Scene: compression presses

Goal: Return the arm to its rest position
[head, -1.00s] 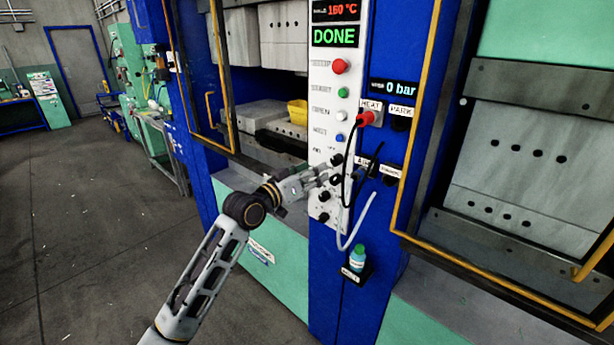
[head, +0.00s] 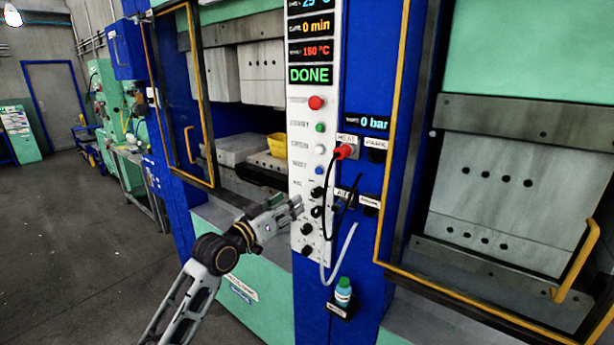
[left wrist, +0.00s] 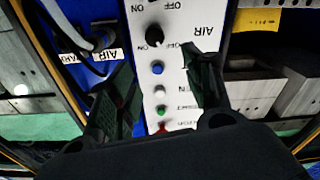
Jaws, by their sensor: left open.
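My left arm comes in from the lower left of the head view, with its left gripper (head: 292,208) in front of the lower part of the white control panel (head: 297,170). The left wrist view shows its two fingers (left wrist: 158,88) spread apart, with nothing between them but the panel behind. A black knob (left wrist: 154,36) marked ON and OFF shows just beyond the fingertips, apart from them as far as I can tell. The panel's screen reads DONE (head: 310,75). My right gripper is in neither view.
A red plug (head: 343,152) sits in the socket under HEAT, with a black cable hanging down. A pale hose (head: 340,262) loops below the panel. A small bottle (head: 343,291) stands on a holder. The left press is open with a yellow container (head: 277,145) inside. Floor at left is clear.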

